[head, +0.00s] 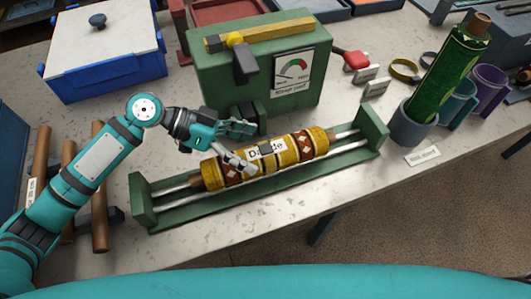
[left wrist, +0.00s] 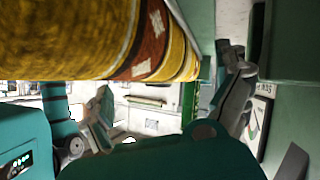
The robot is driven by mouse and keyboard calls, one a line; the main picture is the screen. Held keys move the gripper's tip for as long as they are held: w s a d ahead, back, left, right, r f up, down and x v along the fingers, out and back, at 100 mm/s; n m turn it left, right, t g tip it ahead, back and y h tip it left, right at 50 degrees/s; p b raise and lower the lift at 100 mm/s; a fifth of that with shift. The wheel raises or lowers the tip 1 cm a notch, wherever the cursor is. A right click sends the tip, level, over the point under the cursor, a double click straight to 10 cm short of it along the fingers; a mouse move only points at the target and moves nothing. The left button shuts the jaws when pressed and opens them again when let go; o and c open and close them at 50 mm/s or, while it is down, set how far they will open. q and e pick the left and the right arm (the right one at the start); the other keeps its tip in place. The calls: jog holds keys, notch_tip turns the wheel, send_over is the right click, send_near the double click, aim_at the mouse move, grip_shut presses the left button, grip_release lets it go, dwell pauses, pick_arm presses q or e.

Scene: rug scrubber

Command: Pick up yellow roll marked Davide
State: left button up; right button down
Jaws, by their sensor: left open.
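The yellow roll (head: 290,150) with brown patterned bands lies along metal rails in a green cradle (head: 145,207). Its white label starts with "D"; the middle is hidden by a finger. My left gripper (head: 252,149) is open at the roll's left half, one finger across its front and label, the other on its far side. In the left wrist view, the roll (left wrist: 120,35) fills the upper part, close by, and the two fingers of the left gripper (left wrist: 168,78) stand apart. I cannot tell whether they touch the roll. My right gripper is not in view.
A green box with a gauge (head: 293,75) stands close behind the cradle. A blue box with a white lid (head: 105,50) is at the back left, brown rods (head: 99,185) at the left.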

pick_arm(q)
jog(key=x, duration=0.3)
jog(key=shift+w+d, duration=0.15)
jog(key=shift+d, duration=0.05)
jog(key=shift+a, duration=0.1)
jog(key=shift+c, duration=0.3)
jog(key=c, duration=1.6)
jog(key=shift+c, duration=0.7)
jog(key=shift+r, duration=0.1)
